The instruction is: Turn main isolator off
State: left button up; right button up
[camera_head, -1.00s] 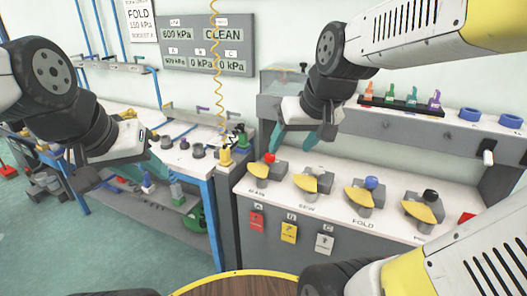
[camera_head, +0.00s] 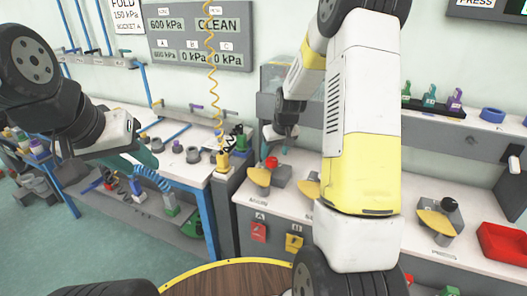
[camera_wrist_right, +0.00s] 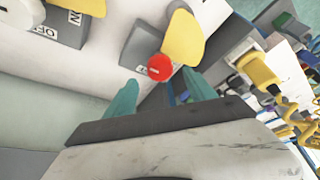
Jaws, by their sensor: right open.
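The main isolator is the leftmost switch on the white panel, with a red knob (camera_head: 271,162), a yellow handle (camera_head: 259,177) and a grey block (camera_head: 281,176). In the right wrist view its red knob (camera_wrist_right: 158,67) and yellow handle (camera_wrist_right: 184,36) lie just beyond the fingertips. My right gripper (camera_wrist_right: 165,92) is open, with its teal fingers spread on either side of the knob's line; I see no clear contact. In the head view it hangs just above the knob. My left gripper (camera_head: 142,160) is over the left bench, its jaws partly hidden.
More switches stand to the right along the panel, one with a black knob (camera_head: 449,203); my right arm hides part of the row. A red tray (camera_head: 504,243) is at the right. A yellow post (camera_head: 222,160) and coiled yellow hose (camera_head: 213,80) stand left of the panel.

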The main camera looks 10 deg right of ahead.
aim_at(272, 160)
jog(key=shift+x, duration=2.3)
jog(key=shift+c, duration=0.4)
grip_shut()
